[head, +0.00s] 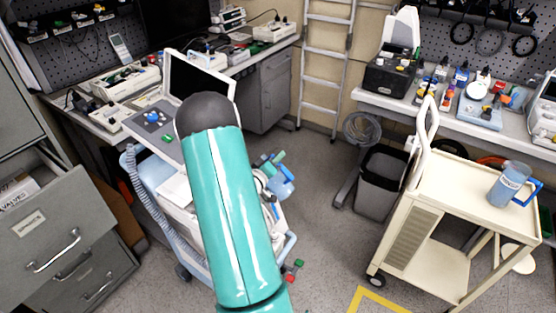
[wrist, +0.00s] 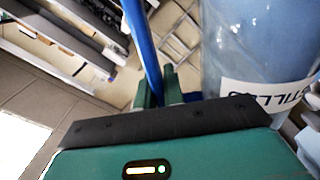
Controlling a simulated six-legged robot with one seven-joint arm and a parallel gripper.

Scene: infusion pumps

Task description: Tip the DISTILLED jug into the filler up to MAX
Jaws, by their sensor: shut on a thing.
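The DISTILLED jug (wrist: 255,45) fills the upper right of the wrist view, translucent blue with a white label. Part of its lettering shows, upside down in the picture. My gripper (wrist: 158,84) is shut on the jug's blue handle (wrist: 143,40), its green fingers on either side. In the head view my teal arm hides the gripper; a pale blue piece (head: 282,186) beside the arm may be the held jug. Its tilt and water level cannot be told. I cannot pick out the filler or its MAX mark; my arm covers much of the middle.
Another blue jug (head: 506,187) with a blue handle stands on the cream cart (head: 458,186) at right. A trolley with a screen (head: 198,84) stands behind my arm. Open drawers (head: 48,225) are at left, a grey bin (head: 383,183) right of centre.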

